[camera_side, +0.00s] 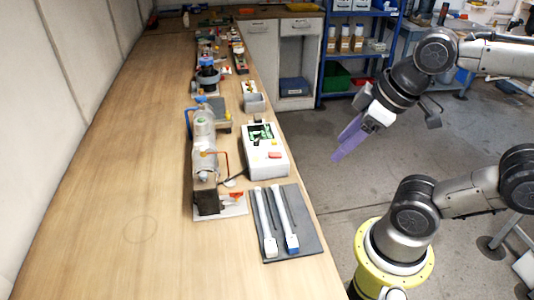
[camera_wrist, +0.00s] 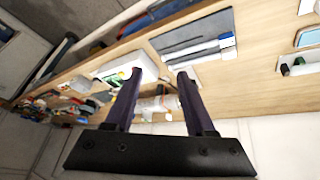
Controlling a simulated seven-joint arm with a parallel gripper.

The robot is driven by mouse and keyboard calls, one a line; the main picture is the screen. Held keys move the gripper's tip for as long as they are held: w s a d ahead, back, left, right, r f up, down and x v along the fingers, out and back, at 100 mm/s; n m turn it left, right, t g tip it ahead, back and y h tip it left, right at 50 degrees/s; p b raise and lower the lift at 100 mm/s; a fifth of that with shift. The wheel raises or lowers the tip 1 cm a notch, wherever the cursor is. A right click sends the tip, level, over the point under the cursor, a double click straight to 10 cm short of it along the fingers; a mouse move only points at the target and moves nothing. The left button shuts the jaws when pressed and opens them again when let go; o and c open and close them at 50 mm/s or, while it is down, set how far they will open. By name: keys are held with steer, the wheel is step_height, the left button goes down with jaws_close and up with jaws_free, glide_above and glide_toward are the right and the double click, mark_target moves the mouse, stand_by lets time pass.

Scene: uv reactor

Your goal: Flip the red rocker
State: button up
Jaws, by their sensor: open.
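The white control box (camera_side: 265,160) stands on the bench near its right edge, with a green display on its top. The red rocker (camera_side: 274,155) is a small red piece on the top face of this box. The box also shows in the wrist view (camera_wrist: 118,66), partly behind a finger; I cannot make out the rocker there. My gripper (camera_side: 345,142), with two long purple fingers, is in the air right of the bench, over the floor, apart from the box. In the wrist view my gripper (camera_wrist: 160,74) is open with nothing between the fingertips.
A grey cylinder reactor (camera_side: 204,128) with blue and orange handles stands left of the box. A grey bin (camera_side: 254,103) stands behind. The bench's left part is clear.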

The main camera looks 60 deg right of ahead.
steer(key=w+r+n+g, duration=0.1)
steer(key=w+r+n, duration=0.3)
steer(key=n+g, duration=0.3)
steer(key=g, duration=0.1)
glide_above(279, 154)
step_height(279, 154, down, 3)
step_height(279, 154, down, 13)
steer(key=shift+r, duration=0.1)
jaws_close()
